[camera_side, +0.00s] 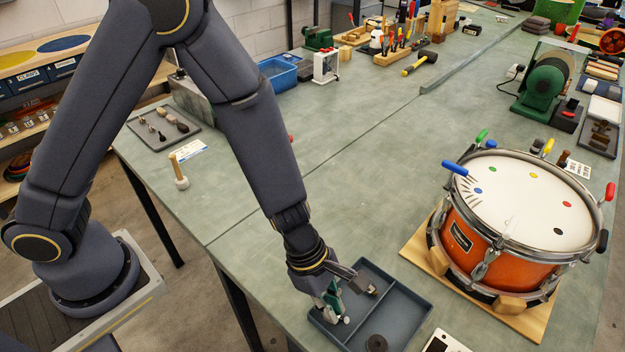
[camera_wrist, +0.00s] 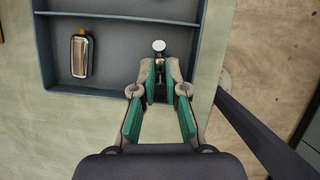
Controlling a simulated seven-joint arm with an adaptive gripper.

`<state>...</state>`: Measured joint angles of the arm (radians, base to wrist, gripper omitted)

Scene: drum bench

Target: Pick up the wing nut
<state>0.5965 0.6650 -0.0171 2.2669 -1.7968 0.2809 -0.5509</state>
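A small metal part with a round silver head (camera_wrist: 159,46), which I take to be the wing nut, is at my gripper's fingertips; its wings cannot be made out. In the side view its pale round head (camera_side: 346,321) shows just beside the fingers. My gripper (camera_wrist: 161,78) points down into the grey-blue tray (camera_side: 413,305), and its green-padded fingers are nearly together, with the part's brownish stem between the tips. In the side view my gripper (camera_side: 333,305) is low in the tray's left part. Whether the part touches the tray floor cannot be told.
A dark round piece (camera_side: 376,343) lies near the tray's front. The tray has a divider and raised walls. An orange drum (camera_side: 480,240) on a wooden board stands to the right.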

